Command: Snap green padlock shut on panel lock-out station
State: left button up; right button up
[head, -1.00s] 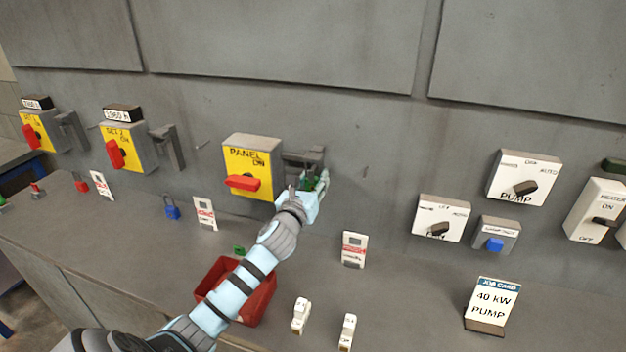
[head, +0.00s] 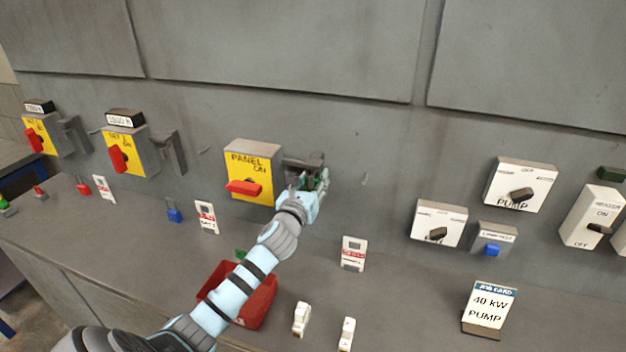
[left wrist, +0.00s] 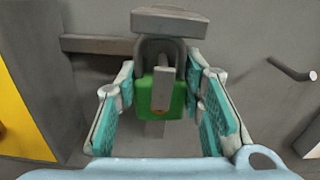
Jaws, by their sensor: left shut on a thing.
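The green padlock (left wrist: 176,98) is between the fingers of my left gripper (left wrist: 162,100), upright with its grey shackle at the top. The shackle reaches up to the grey lock-out station (left wrist: 170,20), and a grey tab passes in front of the padlock body. I cannot tell whether the shackle is fully seated. In the head view my left gripper (head: 312,190) is at the station (head: 304,163), right of the yellow PANEL switch box (head: 252,165). That switch's red handle (head: 244,187) lies level, near the ON label. My right gripper is not in view.
A red tray (head: 262,302) stands on the bench under my left forearm, with a green item (head: 240,254) at its back edge. White tags (head: 353,254) and a blue padlock (head: 174,211) stand along the wall. White control boxes (head: 438,222) are at right.

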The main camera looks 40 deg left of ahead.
pick_arm(q)
jog(key=shift+f, duration=0.45)
jog(key=o, duration=1.3)
jog(key=v, duration=1.2)
